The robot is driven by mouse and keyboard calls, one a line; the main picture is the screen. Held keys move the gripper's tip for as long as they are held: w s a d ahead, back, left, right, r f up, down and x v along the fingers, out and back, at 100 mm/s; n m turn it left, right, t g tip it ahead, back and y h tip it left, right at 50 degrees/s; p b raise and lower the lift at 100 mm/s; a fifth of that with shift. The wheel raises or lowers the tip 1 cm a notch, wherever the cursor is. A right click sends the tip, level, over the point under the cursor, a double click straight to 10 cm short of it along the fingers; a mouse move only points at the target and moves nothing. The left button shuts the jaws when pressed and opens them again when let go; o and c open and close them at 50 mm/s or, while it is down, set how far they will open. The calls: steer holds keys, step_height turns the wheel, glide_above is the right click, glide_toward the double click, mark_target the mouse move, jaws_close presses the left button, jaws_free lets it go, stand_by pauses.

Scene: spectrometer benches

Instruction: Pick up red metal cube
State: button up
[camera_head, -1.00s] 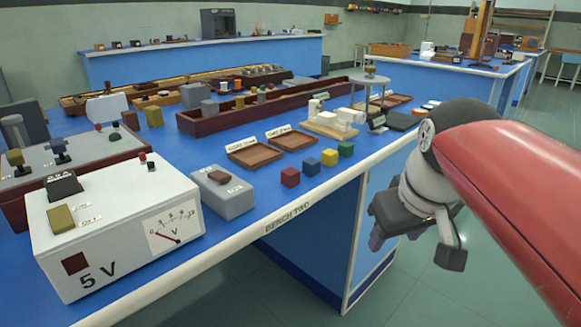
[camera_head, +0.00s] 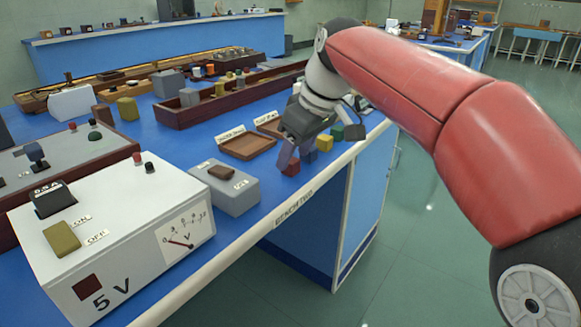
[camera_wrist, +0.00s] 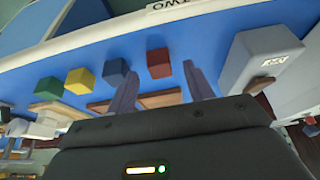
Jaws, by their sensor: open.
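The red metal cube (camera_head: 291,168) sits on the blue bench near its front edge, partly hidden by my gripper in the head view. My gripper (camera_head: 295,157) is open and empty, pointing down at the cube from above. In the wrist view the red cube (camera_wrist: 159,63) appears between the two spread fingers of my gripper (camera_wrist: 160,75), and the fingers do not appear closed on it. A blue cube (camera_wrist: 116,72) stands beside it, close to one finger. A yellow cube (camera_wrist: 80,80) and a green cube (camera_wrist: 49,89) continue the row.
A grey box (camera_head: 224,187) and a white 5 V meter box (camera_head: 112,232) stand left of the cube. Brown trays (camera_head: 247,146) lie behind it. The bench's front edge (camera_head: 300,195) is close, with open floor beyond.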

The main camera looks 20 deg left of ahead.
steer(key=shift+x, duration=1)
steer(key=c, duration=1.1)
steer(key=shift+r, duration=0.1)
